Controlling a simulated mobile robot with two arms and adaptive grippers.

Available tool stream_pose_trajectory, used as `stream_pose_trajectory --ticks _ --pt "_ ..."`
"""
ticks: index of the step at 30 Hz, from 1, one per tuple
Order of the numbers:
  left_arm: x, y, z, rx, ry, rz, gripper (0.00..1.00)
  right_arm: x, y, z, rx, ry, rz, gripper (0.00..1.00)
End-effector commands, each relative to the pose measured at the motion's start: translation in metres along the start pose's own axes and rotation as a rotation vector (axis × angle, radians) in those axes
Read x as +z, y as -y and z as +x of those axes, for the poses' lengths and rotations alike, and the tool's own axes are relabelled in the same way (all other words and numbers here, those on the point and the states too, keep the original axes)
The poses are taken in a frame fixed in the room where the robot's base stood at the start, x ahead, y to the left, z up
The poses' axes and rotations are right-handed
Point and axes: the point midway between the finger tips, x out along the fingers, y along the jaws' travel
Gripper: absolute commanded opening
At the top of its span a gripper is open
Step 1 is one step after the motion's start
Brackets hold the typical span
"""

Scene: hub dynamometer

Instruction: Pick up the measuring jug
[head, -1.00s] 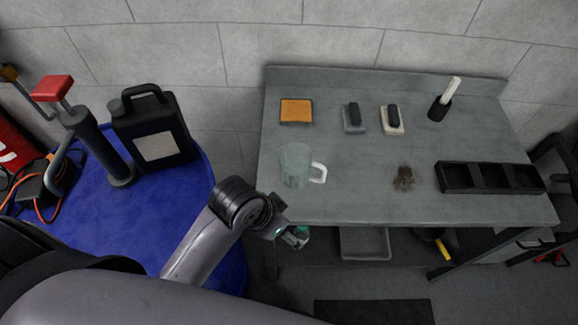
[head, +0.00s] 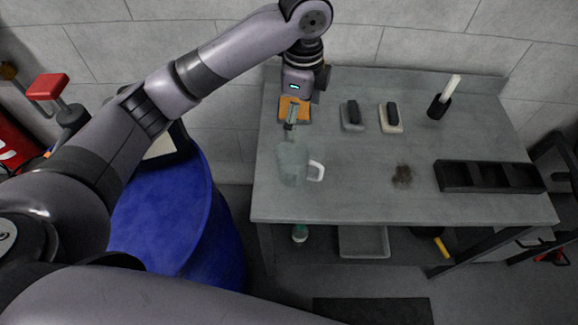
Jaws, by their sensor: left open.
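The measuring jug (head: 292,165) is clear with a white handle on its right side. It stands on the left part of the grey workbench (head: 345,205). My right gripper is not in view.
A black divided tray (head: 490,177), a dark stain (head: 402,175) and a blue drum (head: 180,215) are around.

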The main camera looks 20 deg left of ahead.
Motion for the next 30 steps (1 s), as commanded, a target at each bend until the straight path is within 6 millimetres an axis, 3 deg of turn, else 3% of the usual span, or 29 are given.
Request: stream_pose_trajectory --ticks 2,5,19,30 --pt "0.005 0.003 -0.009 0.005 0.013 0.010 0.88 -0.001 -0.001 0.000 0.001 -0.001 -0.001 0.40" --pt "0.007 0.003 -0.005 0.013 0.017 0.017 0.88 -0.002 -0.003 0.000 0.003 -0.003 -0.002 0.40" --pt "0.009 0.002 0.087 0.014 0.018 0.016 0.88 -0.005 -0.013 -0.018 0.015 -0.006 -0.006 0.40" --pt "0.009 0.004 0.120 0.013 0.018 0.015 0.88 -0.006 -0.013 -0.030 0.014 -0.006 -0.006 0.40"
